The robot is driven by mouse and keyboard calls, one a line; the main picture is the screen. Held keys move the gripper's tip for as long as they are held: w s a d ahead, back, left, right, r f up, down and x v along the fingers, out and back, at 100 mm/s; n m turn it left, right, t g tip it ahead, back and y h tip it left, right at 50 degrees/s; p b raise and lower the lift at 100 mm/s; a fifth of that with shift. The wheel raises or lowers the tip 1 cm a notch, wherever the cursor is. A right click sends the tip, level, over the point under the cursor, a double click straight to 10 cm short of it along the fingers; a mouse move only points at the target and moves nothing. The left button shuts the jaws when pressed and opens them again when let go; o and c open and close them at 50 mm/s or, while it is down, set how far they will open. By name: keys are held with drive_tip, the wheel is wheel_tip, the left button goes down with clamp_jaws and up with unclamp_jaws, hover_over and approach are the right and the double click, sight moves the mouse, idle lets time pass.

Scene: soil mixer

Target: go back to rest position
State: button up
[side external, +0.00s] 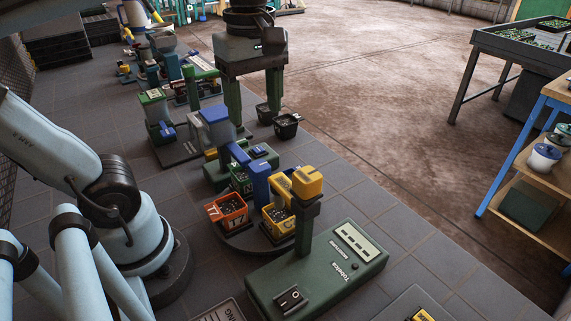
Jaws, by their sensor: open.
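My gripper is not in view. Light blue arm links and a dark joint fill the left side, and I cannot follow them to a gripper. An orange pot (231,211) of dark soil, marked "T7", stands on a dark round base (240,240) in the middle. A yellow pot (277,222) with soil stands to its right on the same base. A blue upright part (260,184) rises between them. A green machine (325,270) with a yellow-topped post (308,182) and a display stands in front.
Several green machines (215,125) line the tiled floor behind. Two black pots (286,126) stand by the tall green stand (235,60). A grey table with plants (520,45) and a wooden shelf (535,165) are at right. The brown floor between is clear.

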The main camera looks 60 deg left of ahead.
drive_tip(key=w+f+m+t, duration=0.2)
drive_tip(key=f+m, duration=0.3)
drive_tip(key=m, duration=0.4)
drive_tip(key=w+f+m+t, duration=0.3)
drive_tip(key=f+m+t, duration=0.2)
drive_tip(key=m, duration=0.4)
drive_tip(key=shift+f, duration=0.3)
drive_tip(key=shift+r, duration=0.1)
drive_tip(key=shift+c, duration=0.2)
